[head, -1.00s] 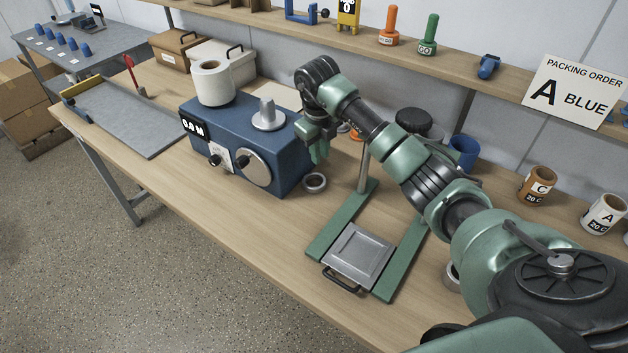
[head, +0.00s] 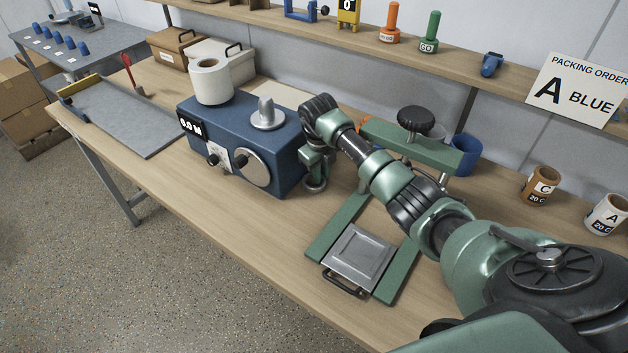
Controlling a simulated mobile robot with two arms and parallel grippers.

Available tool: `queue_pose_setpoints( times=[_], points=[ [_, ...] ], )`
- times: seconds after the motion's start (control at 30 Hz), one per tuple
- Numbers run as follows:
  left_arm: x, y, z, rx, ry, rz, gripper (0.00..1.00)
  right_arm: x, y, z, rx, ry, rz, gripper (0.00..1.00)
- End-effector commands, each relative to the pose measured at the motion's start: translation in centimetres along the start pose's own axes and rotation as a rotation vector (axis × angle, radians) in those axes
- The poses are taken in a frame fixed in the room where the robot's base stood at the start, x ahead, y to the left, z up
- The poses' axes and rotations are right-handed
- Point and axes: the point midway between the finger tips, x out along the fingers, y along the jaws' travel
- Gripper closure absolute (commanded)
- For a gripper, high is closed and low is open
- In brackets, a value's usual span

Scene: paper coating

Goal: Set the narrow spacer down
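A small metal ring (head: 315,186), which looks like a spacer, is on the table at the right end of the blue machine (head: 235,150). I cannot tell for certain that it is the narrow one. My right gripper (head: 316,175) points down right at the ring, its fingertips at or against it. The fingers overlap in this view, so I cannot see whether they are open or closed on the ring. My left gripper is not in view.
A green press frame (head: 337,225) with a metal plate (head: 358,256) stands right of the ring. The machine carries a white roll (head: 212,82) and a metal spindle (head: 266,113). A blue cup (head: 464,155) is behind my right arm. The table front is clear.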

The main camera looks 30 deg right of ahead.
Motion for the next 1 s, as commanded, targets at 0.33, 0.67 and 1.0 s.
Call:
queue_pose_setpoints(
  times=[0.33, 0.67, 1.0],
  points=[
    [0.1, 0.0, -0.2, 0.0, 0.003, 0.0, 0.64, 0.0, 0.0, 0.0, 0.0, 0.0, -0.001, 1.0],
    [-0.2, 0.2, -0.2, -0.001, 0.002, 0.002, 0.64, -0.3, -0.1, 0.0, 0.0, 0.0, -0.002, 1.0],
    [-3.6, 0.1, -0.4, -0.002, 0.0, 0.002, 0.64, -4.7, -0.8, 0.5, 0.001, -0.001, -0.004, 1.0]
  ],
)
